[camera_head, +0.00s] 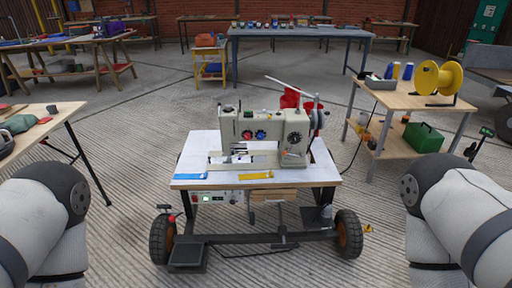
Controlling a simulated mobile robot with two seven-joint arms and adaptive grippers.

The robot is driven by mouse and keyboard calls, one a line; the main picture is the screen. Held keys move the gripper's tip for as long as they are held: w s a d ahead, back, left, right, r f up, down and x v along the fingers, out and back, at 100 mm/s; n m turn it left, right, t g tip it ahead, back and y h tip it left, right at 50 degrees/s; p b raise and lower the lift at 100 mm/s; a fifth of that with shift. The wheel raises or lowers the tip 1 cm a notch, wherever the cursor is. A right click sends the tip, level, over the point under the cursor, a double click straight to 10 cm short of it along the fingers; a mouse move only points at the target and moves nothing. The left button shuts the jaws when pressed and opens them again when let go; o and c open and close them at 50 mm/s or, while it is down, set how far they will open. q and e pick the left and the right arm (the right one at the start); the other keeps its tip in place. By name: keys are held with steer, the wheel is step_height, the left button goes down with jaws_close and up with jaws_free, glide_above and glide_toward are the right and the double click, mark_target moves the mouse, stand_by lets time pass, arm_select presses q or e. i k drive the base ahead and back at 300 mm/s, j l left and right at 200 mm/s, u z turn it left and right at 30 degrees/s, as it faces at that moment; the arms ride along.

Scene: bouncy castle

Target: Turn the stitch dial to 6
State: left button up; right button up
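A beige sewing machine (270,156) stands on a white wheeled table (192,160) in front of me. Its front carries a red knob (246,134), a blue knob (261,134) and, at the right, a larger black dial (295,138) with pale marks. I cannot tell from their marks which is the stitch dial or what number it points to. Nothing of mine touches the machine. My arms show at the lower left and lower right edges; both grippers are out of view.
Blue tape (190,176) and a yellow strip (256,175) lie at the table's front edge. Red containers (290,98) are behind the machine. A wooden cart (400,98) with a yellow reel (437,77) stands right, a workbench (58,125) left. The floor between is mostly clear.

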mark_target(295, 139)
steer(key=i+l+z, duration=0.45)
steer(key=i+l, duration=1.15)
steer(key=l, duration=0.15)
